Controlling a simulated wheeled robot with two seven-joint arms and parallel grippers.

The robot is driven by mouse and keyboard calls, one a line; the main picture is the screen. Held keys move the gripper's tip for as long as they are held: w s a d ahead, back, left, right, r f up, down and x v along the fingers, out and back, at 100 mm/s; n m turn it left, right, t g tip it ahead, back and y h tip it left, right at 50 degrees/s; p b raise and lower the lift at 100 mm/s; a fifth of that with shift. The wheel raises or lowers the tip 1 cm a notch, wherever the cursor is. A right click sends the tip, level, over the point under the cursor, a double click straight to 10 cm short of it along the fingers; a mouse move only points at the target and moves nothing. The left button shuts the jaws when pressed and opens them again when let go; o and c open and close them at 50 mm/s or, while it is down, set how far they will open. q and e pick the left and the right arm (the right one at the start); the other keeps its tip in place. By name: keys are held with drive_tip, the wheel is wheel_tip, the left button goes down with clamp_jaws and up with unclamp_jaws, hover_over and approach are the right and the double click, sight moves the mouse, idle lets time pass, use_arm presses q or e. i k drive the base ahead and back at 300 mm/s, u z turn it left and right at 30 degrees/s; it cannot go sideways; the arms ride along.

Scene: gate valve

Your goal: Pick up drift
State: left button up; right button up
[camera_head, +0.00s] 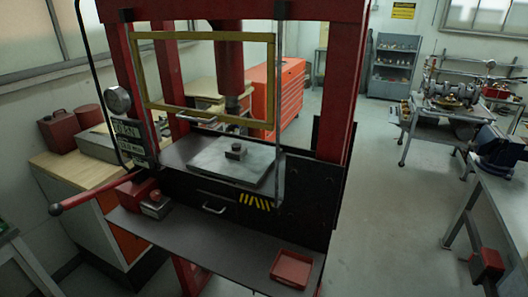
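I cannot make out a drift for certain in the head view. A red press (340,85) stands in front of me. A small dark stepped piece (236,152) sits on the grey plate (205,160) of its bed, under the ram (229,62); I cannot tell what it is. A shallow red tray (292,268) lies on the front shelf (215,240) at the right and looks empty. Neither of my grippers is in view.
A yellow-framed guard (148,75) hangs before the ram. Workbenches (510,190) stand right, with clear floor (385,220) between.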

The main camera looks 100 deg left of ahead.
sight(236, 147)
drive_tip(key=u, duration=1.45)
